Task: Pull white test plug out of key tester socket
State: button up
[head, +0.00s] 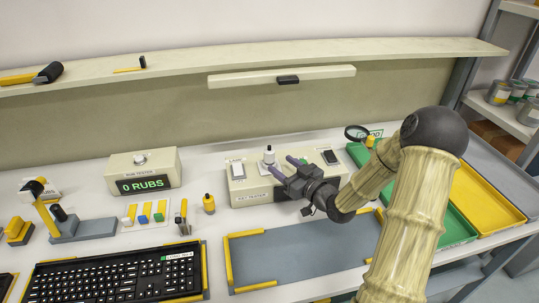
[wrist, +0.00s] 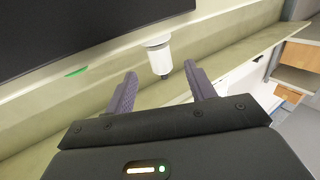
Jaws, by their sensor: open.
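The white test plug (head: 268,157) stands upright on top of the beige key tester (head: 250,191), in its middle part, with a dark tip. My gripper (head: 281,165) is at the tester's top, just right of the plug in the head view, with its purple-grey fingers spread. In the wrist view a white cylinder with a black tip, which looks like the plug (wrist: 159,55), lies just beyond and between the open fingers (wrist: 160,84). Nothing is between the pads. Contact between fingers and plug is not visible. The socket itself is hidden under the plug.
A black switch (head: 330,157) sits on the tester's right part, with a magnifier (head: 357,132) beyond it. The rub tester (head: 145,172) stands left. A grey mat (head: 300,255) lies in front, empty. Green, yellow and grey trays (head: 487,190) are at right.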

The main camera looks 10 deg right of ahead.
aim_at(269, 150)
jog(key=x, duration=0.7)
jog(key=shift+p, duration=0.4)
grip_shut()
jog(key=shift+r+p, duration=1)
jog(key=shift+r, duration=0.55)
jog(key=shift+r+p, duration=1.2)
jog(key=shift+r, duration=0.8)
